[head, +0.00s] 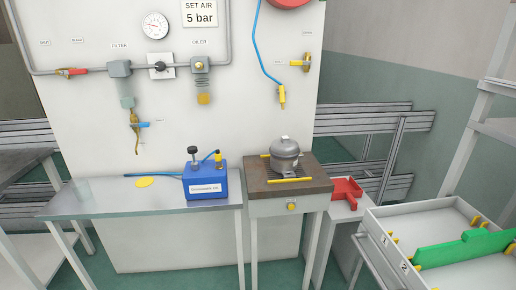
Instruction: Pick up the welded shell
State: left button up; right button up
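The welded shell (285,152) is a grey, domed metal compressor body. It stands upright on the dark top of a small work stand (262,181), right of centre in the head view. Yellow bars lie on the stand top in front of it and at its back left. Neither of my grippers shows in the head view.
A blue box (206,181) with a black knob stands left of the stand on a metal table (110,200). A red holder (346,190) is on the right. A white tray (376,226) holds a green part (465,249). A yellow nozzle (282,97) hangs above on a blue hose.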

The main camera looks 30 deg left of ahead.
aim_at(285, 153)
jog(key=u, duration=0.9)
jog(key=i, duration=0.95)
jog(key=u, duration=0.9)
